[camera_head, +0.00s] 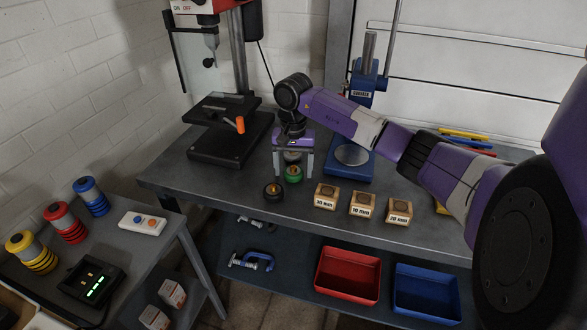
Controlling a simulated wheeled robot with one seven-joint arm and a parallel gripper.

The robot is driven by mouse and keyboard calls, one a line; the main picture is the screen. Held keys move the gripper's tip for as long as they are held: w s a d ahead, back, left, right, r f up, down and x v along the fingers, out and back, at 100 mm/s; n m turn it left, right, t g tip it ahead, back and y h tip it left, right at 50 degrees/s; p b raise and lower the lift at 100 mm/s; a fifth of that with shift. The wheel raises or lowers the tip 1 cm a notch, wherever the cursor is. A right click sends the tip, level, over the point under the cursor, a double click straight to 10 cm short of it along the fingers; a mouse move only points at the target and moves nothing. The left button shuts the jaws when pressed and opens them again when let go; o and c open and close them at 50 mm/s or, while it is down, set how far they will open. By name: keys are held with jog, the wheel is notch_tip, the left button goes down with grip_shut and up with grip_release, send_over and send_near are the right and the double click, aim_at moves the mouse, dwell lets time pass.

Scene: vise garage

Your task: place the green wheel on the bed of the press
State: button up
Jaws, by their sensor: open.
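The green wheel (293,175) is small and dark-rimmed with an orange-yellow centre. It stands on the grey workbench. My gripper (293,172) points down, open, with its fingertips left and right of the green wheel in the picture. I cannot tell whether the fingers are around it or just behind it. A greyish wheel (292,156) shows partly between the fingers, behind the green one. The blue press (366,86) stands to the right of my gripper. Its blue bed (352,174) carries a bare round metal plate (352,154). My arm hides part of the press.
A black wheel (273,192) sits just front-left of the green one. Several labelled wooden blocks (362,204) line the bench front. A drill press (229,135) stands at the left. Red (347,276) and blue bins (427,292) lie on the lower shelf.

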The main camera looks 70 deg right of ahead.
notch_tip(320, 180, up, 12)
jog(key=b, duration=0.2)
dwell(0.4)
